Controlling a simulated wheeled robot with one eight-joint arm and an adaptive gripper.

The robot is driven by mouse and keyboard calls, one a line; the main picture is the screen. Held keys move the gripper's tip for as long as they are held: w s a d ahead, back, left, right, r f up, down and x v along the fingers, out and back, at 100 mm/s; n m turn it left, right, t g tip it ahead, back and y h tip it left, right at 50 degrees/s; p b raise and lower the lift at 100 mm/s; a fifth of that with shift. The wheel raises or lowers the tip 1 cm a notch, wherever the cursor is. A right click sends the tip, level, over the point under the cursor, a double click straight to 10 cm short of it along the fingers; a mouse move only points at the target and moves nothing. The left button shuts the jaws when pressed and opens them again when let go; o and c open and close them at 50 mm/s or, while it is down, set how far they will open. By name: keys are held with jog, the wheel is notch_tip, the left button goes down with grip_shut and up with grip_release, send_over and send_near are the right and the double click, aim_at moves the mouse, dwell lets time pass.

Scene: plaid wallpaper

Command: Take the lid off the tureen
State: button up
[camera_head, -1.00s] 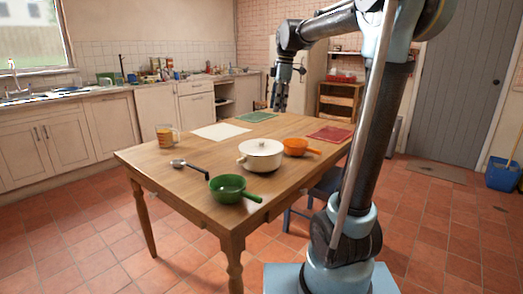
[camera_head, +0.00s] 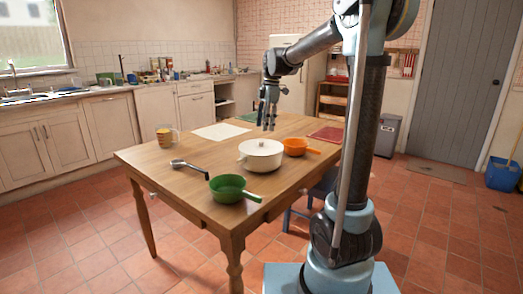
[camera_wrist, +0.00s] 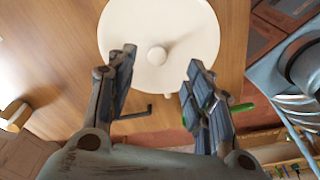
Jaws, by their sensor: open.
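The white tureen (camera_head: 260,160) stands on the wooden table with its lid (camera_head: 261,147) on. In the wrist view the round white lid (camera_wrist: 185,30) shows from above, with its small round knob (camera_wrist: 157,55) near the middle. My gripper (camera_head: 268,126) hangs above the tureen, fingers pointing down. In the wrist view my gripper (camera_wrist: 160,92) is open and empty. The knob appears between and beyond the fingertips, apart from them.
A green pan (camera_head: 229,188) and an orange pan (camera_head: 295,146) flank the tureen. A black-handled ladle (camera_head: 184,165), a mug (camera_head: 165,135) and a white mat (camera_head: 221,131) lie further left. The table (camera_head: 165,187) is bare at its front left.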

aim_at(261, 141)
jog(key=shift+s+a+f, duration=0.1)
jog(key=shift+a+f, duration=0.15)
jog(key=shift+f, duration=0.9)
jog(key=shift+s+a+f, duration=0.1)
jog(key=shift+a+f, duration=0.15)
jog(key=shift+f, duration=0.9)
jog(key=shift+a+f, duration=0.25)
jog(key=shift+f, duration=0.9)
jog(key=shift+c, duration=0.6)
grip_shut()
